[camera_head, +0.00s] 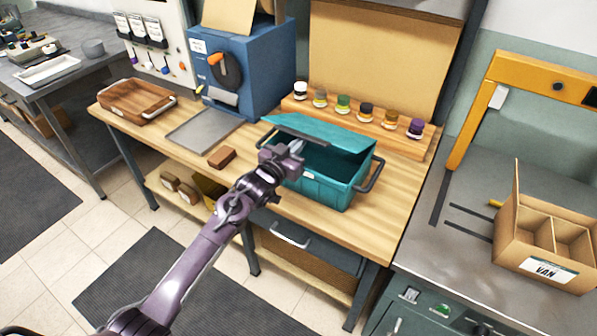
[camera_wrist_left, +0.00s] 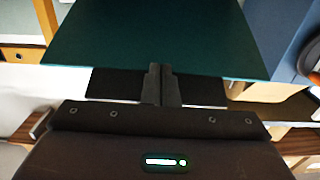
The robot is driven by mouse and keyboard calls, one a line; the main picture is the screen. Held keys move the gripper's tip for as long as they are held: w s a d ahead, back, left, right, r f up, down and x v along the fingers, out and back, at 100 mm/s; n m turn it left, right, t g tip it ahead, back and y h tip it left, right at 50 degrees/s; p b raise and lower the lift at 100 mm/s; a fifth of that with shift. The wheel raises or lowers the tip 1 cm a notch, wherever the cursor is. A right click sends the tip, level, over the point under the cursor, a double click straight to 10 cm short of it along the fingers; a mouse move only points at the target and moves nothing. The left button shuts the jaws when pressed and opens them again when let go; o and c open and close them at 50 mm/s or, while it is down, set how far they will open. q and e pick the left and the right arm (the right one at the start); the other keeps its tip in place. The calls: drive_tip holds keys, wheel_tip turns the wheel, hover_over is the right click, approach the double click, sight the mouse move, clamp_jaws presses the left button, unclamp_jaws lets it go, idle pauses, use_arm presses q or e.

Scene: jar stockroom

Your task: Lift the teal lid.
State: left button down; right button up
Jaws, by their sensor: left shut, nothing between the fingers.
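The teal lid (camera_head: 322,131) sits tilted on the teal box (camera_head: 325,187) on the wooden workbench, and a gap shows the box's dark inside. My left gripper (camera_head: 297,147) is at the lid's left front part, above the box's front left. In the left wrist view the lid (camera_wrist_left: 155,40) fills the upper middle as a dark teal panel. There my left gripper's fingers (camera_wrist_left: 161,70) are together and empty, overlapping the lid's near edge. I cannot tell whether they touch it. My right gripper is not in view.
A blue machine (camera_head: 240,70) stands behind left of the box. A rack (camera_head: 350,121) of several jars is behind it. A grey tray (camera_head: 203,131), brown block (camera_head: 221,158) and wooden tray (camera_head: 137,100) lie left. A cardboard divider box (camera_head: 507,238) stands on the right counter.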

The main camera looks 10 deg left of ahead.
sight(303, 134)
use_arm(q)
drive_tip(key=shift+w+d+r+p, duration=0.2)
drive_tip(key=shift+w+r, duration=0.2)
drive_tip(key=shift+r, duration=0.3)
drive_tip(key=shift+w+d+r+p, duration=0.1)
drive_tip(key=shift+w+r+p, duration=0.2)
drive_tip(key=shift+r, duration=0.35)
drive_tip(key=shift+w+d+r+p, duration=0.15)
drive_tip(key=shift+w+r, duration=0.3)
drive_tip(key=shift+r, duration=0.25)
drive_tip(key=shift+w+d+r+b, duration=0.25)
drive_tip(key=shift+w+r+b, duration=0.15)
drive_tip(key=shift+w, duration=0.35)
drive_tip(key=shift+w+d+r+b, duration=0.25)
drive_tip(key=shift+w+r+b, duration=0.15)
drive_tip(key=shift+w, duration=0.3)
drive_tip(key=shift+w+d+r, duration=0.2)
drive_tip(key=shift+w+r, duration=0.15)
drive_tip(key=shift+w, duration=0.2)
